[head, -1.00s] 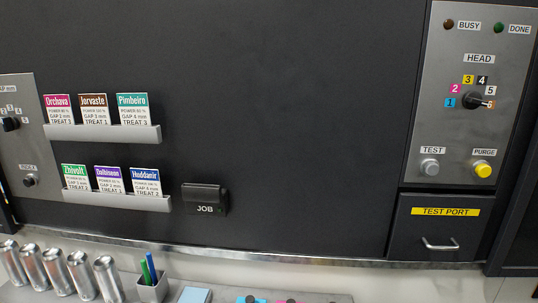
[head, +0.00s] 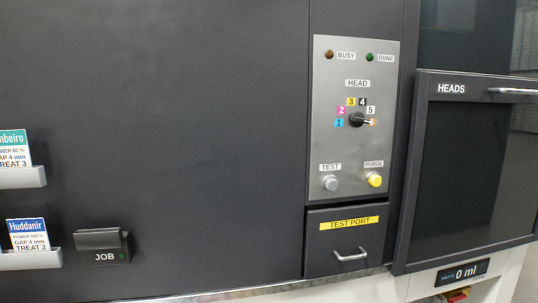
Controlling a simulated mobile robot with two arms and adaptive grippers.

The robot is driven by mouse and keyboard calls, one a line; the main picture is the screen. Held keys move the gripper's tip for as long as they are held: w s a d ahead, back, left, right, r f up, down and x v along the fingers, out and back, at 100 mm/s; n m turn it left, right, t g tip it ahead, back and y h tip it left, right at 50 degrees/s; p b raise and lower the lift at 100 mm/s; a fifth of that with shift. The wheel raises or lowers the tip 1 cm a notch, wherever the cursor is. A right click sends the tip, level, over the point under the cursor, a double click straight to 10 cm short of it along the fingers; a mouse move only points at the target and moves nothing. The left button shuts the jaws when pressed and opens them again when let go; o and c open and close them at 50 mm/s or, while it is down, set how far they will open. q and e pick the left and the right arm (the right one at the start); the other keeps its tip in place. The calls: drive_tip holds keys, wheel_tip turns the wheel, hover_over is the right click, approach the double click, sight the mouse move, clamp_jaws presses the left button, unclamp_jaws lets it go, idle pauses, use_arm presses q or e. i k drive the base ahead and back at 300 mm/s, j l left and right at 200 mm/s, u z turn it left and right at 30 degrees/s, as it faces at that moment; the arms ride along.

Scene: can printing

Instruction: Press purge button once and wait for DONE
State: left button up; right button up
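The yellow purge button (head: 375,180) sits under the PURGE label at the lower right of the grey control panel (head: 325,110) in the head view. The round DONE lamp (head: 369,57) at the panel's top right is dark green and looks unlit. The BUSY lamp (head: 329,55) at the top left is dark brown and looks unlit. The black HEAD knob (head: 357,119) has its pointer toward the orange 6. The grey TEST button (head: 330,184) is left of the purge button. Neither of my grippers is in view.
The TEST PORT drawer (head: 345,248) with a metal handle is shut below the panel. A HEADS door (head: 475,165) is at the right, above a display reading 0 ml (head: 465,273). A JOB holder (head: 100,245) and card racks (head: 20,177) are at the left.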

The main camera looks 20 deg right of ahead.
sight(375, 180)
drive_tip(key=z, duration=0.4)
drive_tip(key=i+l+z, duration=0.1)
drive_tip(key=z, duration=0.7)
drive_tip(key=i+l, duration=0.05)
